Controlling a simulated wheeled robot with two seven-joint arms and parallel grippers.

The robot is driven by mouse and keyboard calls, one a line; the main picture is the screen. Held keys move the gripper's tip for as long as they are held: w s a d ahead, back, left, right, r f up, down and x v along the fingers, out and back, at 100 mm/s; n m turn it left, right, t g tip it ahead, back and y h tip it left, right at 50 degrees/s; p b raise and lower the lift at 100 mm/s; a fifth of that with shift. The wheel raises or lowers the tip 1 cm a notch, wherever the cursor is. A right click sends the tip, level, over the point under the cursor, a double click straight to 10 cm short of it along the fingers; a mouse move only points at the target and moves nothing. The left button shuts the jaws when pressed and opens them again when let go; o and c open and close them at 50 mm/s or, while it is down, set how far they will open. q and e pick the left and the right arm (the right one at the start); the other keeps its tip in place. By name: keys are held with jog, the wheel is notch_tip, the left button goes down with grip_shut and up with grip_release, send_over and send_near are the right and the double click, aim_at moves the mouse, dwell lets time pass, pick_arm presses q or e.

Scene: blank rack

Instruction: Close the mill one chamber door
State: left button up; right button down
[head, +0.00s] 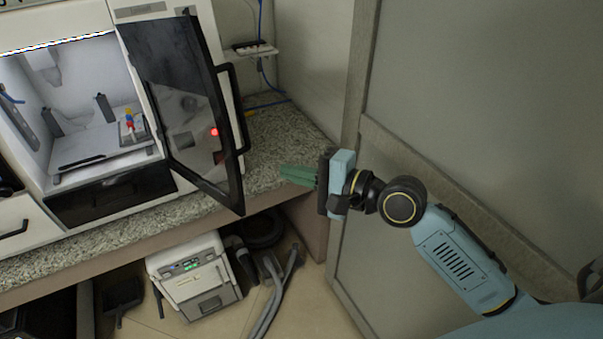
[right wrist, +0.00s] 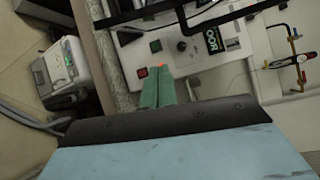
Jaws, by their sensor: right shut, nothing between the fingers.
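The mill (head: 68,110) stands on the counter with its lit chamber exposed at left in the head view. Its chamber door (head: 185,100), dark glass in a black frame, stands open, swung out toward me at the right of the opening. The door has a black handle (head: 238,108) on its right side. My right gripper (head: 297,175) is shut and empty, right of the door's lower free corner and apart from it. Its green fingers also show in the right wrist view (right wrist: 158,92), pointing toward a machine front with buttons. My left gripper is out of view.
The speckled counter (head: 290,135) has a bare stretch right of the door. A grey partition (head: 470,90) stands close on the right by my arm. A white vacuum-like unit (head: 195,275) with hoses sits on the floor below. A power strip (head: 252,50) hangs behind.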

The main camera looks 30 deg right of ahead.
jog(key=w+a+p, duration=0.1)
jog(key=w+a, duration=0.2)
jog(key=a, duration=0.4)
jog(key=shift+w, duration=0.3)
jog(key=shift+a, duration=0.15)
